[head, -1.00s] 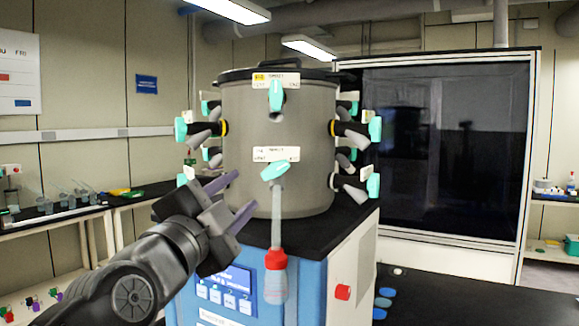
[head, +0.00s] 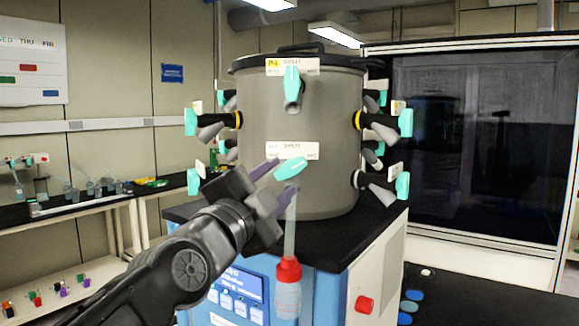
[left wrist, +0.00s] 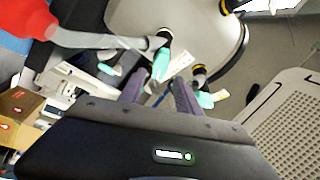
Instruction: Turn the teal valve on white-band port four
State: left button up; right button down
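The grey drum (head: 335,130) carries a front lower port under a white label (head: 291,150). The label's number is too small to read surely. Its teal valve (head: 291,168) sits tilted, with its upper end to the right. A flask with a red collar (head: 288,270) hangs below on a clear tube. My left gripper (head: 281,178) is open at the valve's left, its purple fingertips close to it. In the left wrist view the valve (left wrist: 161,66) shows just beyond and between the two fingers (left wrist: 159,92). I cannot tell whether they touch it. My right gripper is out of view.
An upper front port with a yellow-marked label has an upright teal valve (head: 291,82). More teal valves, some on yellow-banded ports, line both sides, such as one (head: 405,122) at right. The black ledge (head: 375,236) lies below the drum. A dark glass cabinet (head: 480,150) stands at right.

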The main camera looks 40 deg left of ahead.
aim_at(292, 169)
pick_arm(q)
jog(key=p+x, duration=0.1)
jog(key=x, duration=0.4)
jog(key=shift+w, duration=0.2)
grip_shut()
dwell(0.4)
